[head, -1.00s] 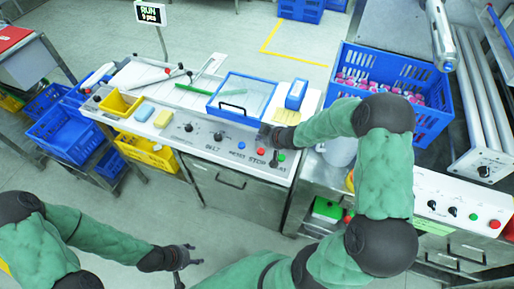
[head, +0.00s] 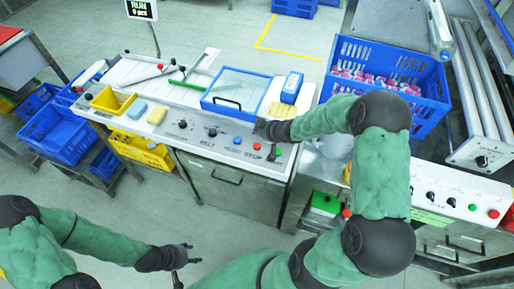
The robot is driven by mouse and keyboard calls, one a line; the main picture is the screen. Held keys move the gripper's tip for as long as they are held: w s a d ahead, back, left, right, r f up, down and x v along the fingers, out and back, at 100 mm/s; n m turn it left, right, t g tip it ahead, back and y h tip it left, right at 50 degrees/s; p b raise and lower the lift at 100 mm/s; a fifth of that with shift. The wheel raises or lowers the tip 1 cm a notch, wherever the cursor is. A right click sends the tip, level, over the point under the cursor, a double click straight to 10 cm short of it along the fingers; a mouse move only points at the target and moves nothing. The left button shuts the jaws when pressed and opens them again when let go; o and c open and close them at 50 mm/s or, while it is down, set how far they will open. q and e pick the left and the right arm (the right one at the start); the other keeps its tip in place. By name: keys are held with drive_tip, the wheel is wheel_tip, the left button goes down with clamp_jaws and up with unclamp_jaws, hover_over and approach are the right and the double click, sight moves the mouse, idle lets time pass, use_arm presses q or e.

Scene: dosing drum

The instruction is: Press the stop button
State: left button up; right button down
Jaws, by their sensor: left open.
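The red stop button (head: 256,146) is on the sloped control panel (head: 205,148) of the middle station, between a blue button (head: 237,140) and a green button (head: 278,152). The printed labels are blurred. My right gripper (head: 265,131) reaches over the panel from the right, just above the red button in the picture. I cannot tell whether it touches anything, and its jaw opening is unclear. My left gripper (head: 184,259) is open and empty, low in front of the station, above the floor and away from the panel.
Two black knobs (head: 212,132) sit left of the buttons. A clear-lidded blue tray (head: 233,96) and an upright blue box (head: 291,87) stand behind the panel. A display (head: 141,9) reads RUN. A blue crate (head: 388,80) of pink-capped items is at right.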

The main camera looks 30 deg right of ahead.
sight(258, 147)
wheel_tip(258, 147, down, 6)
drive_tip(key=b, duration=0.5)
drive_tip(key=shift+f+b, duration=0.35)
drive_tip(key=shift+f, duration=0.15)
idle(0.9)
drive_tip(key=shift+f, duration=0.25)
drive_tip(key=shift+f+b, duration=0.45)
drive_tip(key=shift+b, duration=0.15)
idle(0.6)
drive_tip(key=shift+r, duration=0.1)
drive_tip(key=shift+r+p, duration=0.75)
drive_tip(key=shift+p, duration=0.2)
drive_tip(key=shift+r, duration=0.1)
